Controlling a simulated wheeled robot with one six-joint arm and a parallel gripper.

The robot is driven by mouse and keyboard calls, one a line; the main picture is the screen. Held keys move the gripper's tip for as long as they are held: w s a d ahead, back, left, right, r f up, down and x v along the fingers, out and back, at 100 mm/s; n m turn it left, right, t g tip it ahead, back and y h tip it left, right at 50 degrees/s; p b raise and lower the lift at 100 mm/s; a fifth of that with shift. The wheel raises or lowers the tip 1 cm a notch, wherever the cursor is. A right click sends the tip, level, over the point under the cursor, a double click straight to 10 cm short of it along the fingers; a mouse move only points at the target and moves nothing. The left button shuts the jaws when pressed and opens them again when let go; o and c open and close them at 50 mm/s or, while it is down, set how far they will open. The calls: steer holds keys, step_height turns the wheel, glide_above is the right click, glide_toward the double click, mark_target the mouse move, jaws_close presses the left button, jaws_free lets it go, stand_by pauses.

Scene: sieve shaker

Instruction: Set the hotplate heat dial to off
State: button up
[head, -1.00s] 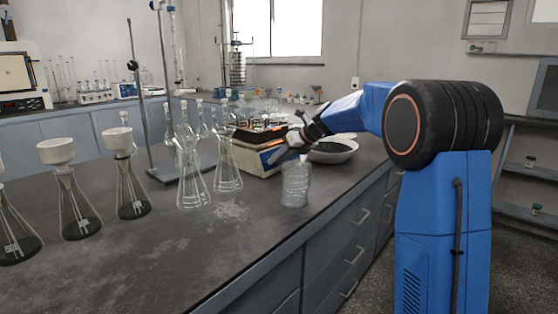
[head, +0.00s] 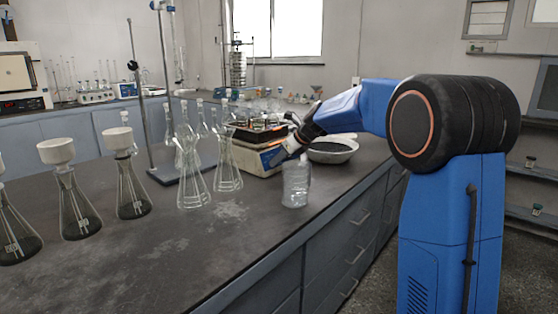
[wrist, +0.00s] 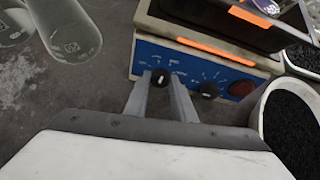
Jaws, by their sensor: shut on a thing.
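The hotplate (head: 262,158) stands on the dark bench, with a blue front panel (wrist: 190,68) in the wrist view. The panel carries a black left dial (wrist: 160,78), a black right dial (wrist: 208,90) and a red switch (wrist: 241,89). My gripper (wrist: 163,82) has its two fingers on either side of the left dial and is shut on it. The right dial is just outside the right finger. The panel lettering is too small to read, so I cannot tell which dial is for heat. In the head view my gripper (head: 276,158) is at the hotplate's front.
A white bowl of dark grains (head: 333,151) sits right of the hotplate. Glass flasks (head: 227,168) stand to its left. An orange-edged dark tray with glassware (head: 258,133) is on top of the hotplate.

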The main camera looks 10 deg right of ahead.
steer(key=shift+s+a+n+t+h, duration=0.1)
steer(key=shift+n+t+h, duration=0.25)
steer(key=shift+n, duration=0.65)
steer(key=o, duration=1)
steer(key=v, duration=1.7)
steer(key=shift+s, duration=0.25)
steer(key=shift+o, duration=0.3)
